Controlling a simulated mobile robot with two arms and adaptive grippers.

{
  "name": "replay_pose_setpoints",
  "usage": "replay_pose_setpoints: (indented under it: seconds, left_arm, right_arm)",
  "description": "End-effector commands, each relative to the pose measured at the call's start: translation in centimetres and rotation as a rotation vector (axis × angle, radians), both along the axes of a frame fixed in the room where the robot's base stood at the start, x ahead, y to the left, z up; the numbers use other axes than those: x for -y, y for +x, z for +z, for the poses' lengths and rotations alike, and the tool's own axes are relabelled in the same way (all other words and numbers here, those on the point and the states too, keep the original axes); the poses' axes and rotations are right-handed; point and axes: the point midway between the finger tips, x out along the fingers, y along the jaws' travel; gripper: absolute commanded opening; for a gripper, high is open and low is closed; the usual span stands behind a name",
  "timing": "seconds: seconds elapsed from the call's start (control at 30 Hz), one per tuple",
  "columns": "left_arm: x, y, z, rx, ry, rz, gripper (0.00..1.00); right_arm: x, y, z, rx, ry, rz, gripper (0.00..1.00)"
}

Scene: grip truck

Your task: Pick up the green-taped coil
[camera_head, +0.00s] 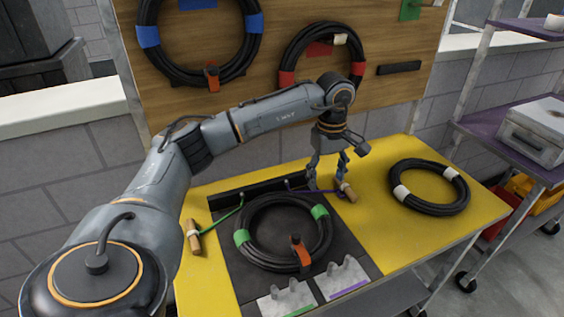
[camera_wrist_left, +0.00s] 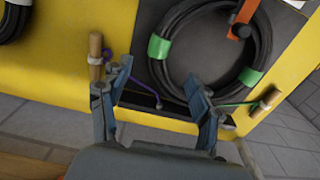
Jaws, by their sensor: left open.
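The green-taped coil (camera_head: 241,238) is a black cable ring with two green bands. It lies flat on the dark panel of the yellow table in the head view, and in the wrist view (camera_wrist_left: 159,47) it is just beyond my fingers. An orange-tipped hook (camera_head: 300,250) crosses its near edge. My left gripper (camera_head: 327,168) is open and empty, above the table beyond the coil's far right edge. In the wrist view its fingers (camera_wrist_left: 160,92) are spread apart and point towards the coil without visibly holding it. My right gripper is not in view.
A white-taped coil (camera_head: 430,187) lies on the yellow table (camera_head: 380,240) to the right. Wooden handles with green and purple cords (camera_head: 193,237) lie beside the panel. Grey forked blocks (camera_head: 342,275) stand at the front. Blue-taped and red-taped coils hang on the board behind.

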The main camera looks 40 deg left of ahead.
Motion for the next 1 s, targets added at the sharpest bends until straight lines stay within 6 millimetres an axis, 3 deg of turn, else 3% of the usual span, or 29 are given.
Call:
replay_pose_setpoints:
  seconds: [0.13,0.4,0.67,0.83,1.0]
  left_arm:
    - [-0.7,-0.3,-1.5,-0.014,0.023,0.000,0.63]
    - [-0.6,-0.2,-6.6,-0.013,0.019,0.000,0.63]
    - [-0.6,-0.2,-8.7,-0.010,0.017,0.000,0.63]
    - [-0.8,-0.1,-11.0,-0.014,0.018,0.001,0.63]
    - [-0.8,0.0,-13.1,-0.009,0.017,-0.001,0.63]
  right_arm:
    - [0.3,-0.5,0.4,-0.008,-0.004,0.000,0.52]
    - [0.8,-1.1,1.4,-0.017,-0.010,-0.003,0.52]
    - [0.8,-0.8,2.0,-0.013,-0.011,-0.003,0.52]
    - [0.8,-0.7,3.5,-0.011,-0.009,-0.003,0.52]
    - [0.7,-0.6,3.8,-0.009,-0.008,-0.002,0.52]
